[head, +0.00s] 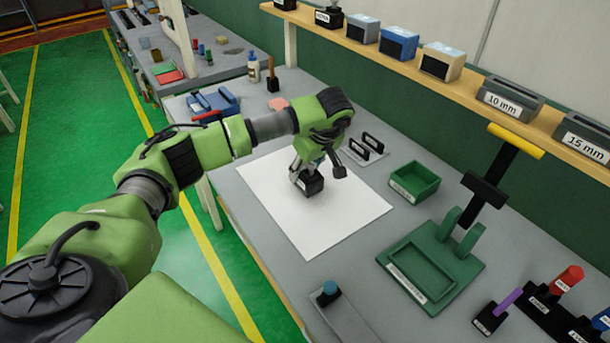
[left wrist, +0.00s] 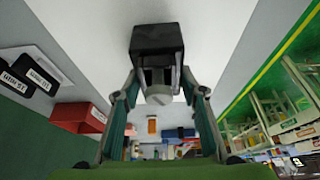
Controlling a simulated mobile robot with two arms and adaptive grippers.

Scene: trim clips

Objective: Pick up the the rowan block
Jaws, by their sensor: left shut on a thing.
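A small black block (head: 312,184) with a pale label stands at the white sheet (head: 340,225) on the bench; I cannot read the label. My left gripper (head: 319,172) is over it with its fingers pointing down, shut on the block's grey upper part. In the left wrist view the block (left wrist: 157,38) sits between the fingertips of my left gripper (left wrist: 158,82). I cannot tell whether its base touches the sheet. My right gripper is not in view.
Two upright black labelled pieces (head: 372,142) stand behind the sheet. A green bin (head: 414,183) and a green fixture (head: 435,268) stand to the right. Handled black blocks (head: 490,318) are at the front right. A loaded shelf (head: 440,85) runs along the back. The sheet is otherwise clear.

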